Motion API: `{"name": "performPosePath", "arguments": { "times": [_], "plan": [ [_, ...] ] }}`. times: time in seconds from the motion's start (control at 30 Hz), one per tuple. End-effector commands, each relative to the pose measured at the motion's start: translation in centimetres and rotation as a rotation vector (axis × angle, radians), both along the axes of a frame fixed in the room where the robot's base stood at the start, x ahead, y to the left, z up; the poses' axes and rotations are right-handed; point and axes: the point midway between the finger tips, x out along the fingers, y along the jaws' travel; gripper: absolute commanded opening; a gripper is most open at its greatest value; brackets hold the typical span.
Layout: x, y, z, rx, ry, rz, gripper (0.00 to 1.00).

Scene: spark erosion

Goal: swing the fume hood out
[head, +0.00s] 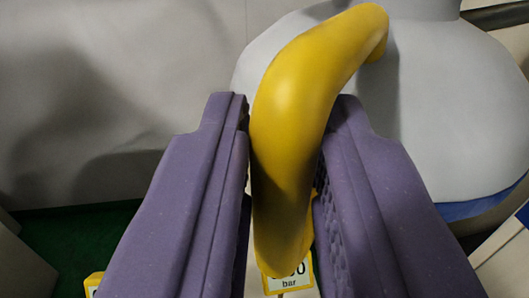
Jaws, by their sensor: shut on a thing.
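The fume hood (440,120) is a large, smooth, light-grey rounded body at the upper right, with a blue band along its lower rim. A thick yellow curved handle (300,90) arches from the hood down toward me. My gripper (285,120) has two purple jaws, one on each side of the handle. It is shut on the handle, and the handle's lower end shows between the jaws. The right jaw hides part of the hood's lower left side.
A grey wall (110,90) with soft shadows fills the left and back. A dark green floor patch (75,240) shows at the lower left. A yellow-edged label reading "bar" (290,282) is partly hidden below the handle. Pale panels stand at the lower right edge.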

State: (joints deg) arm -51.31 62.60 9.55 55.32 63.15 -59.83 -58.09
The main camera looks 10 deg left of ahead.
Motion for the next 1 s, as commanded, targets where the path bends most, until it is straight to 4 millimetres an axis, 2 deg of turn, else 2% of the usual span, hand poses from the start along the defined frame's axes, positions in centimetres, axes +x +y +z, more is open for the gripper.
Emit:
{"name": "performPosePath", "arguments": {
  "times": [0.03, 0.53, 0.57, 0.6, 1.0],
  "plan": [
    [0.04, 0.1, 0.61, 0.002, -0.01, 0.003, 0.0],
    [0.05, 0.28, 0.74, 0.004, -0.012, 0.009, 0.0],
    [0.06, 0.28, 0.75, 0.004, -0.012, 0.009, 0.29],
    [0.06, 0.27, 0.76, 0.004, -0.012, 0.009, 0.39],
    [0.18, 0.12, 0.86, 0.005, -0.014, 0.005, 0.4]
  ]
}}
